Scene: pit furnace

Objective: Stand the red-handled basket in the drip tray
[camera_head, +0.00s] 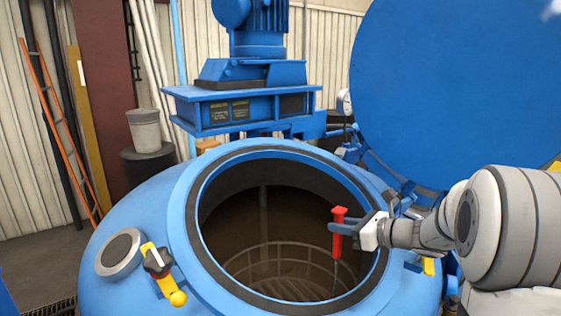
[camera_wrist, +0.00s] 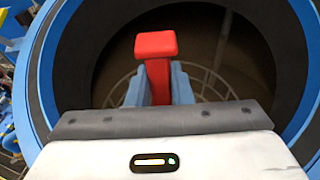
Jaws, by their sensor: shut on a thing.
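My gripper (camera_head: 345,226) is shut on a red handle (camera_head: 339,232) over the right part of the furnace's round opening. The handle is upright, and a thin dark rod runs down from its lower end into the pit. In the wrist view the red handle (camera_wrist: 156,52) stands between the two blue fingers. A round wire basket (camera_head: 285,270) shows below in the dark pit; its lower part is cut off by the front rim. I cannot tell for sure whether the rod joins the basket. I cannot make out the drip tray in either view.
The blue furnace rim (camera_head: 196,243) surrounds the opening. The big blue round lid (camera_head: 455,90) stands raised at right. A blue motor unit (camera_head: 250,75) is behind. A yellow-handled clamp (camera_head: 160,270) sits at front left. A grey bucket (camera_head: 144,128) and an orange ladder (camera_head: 62,130) stand at left.

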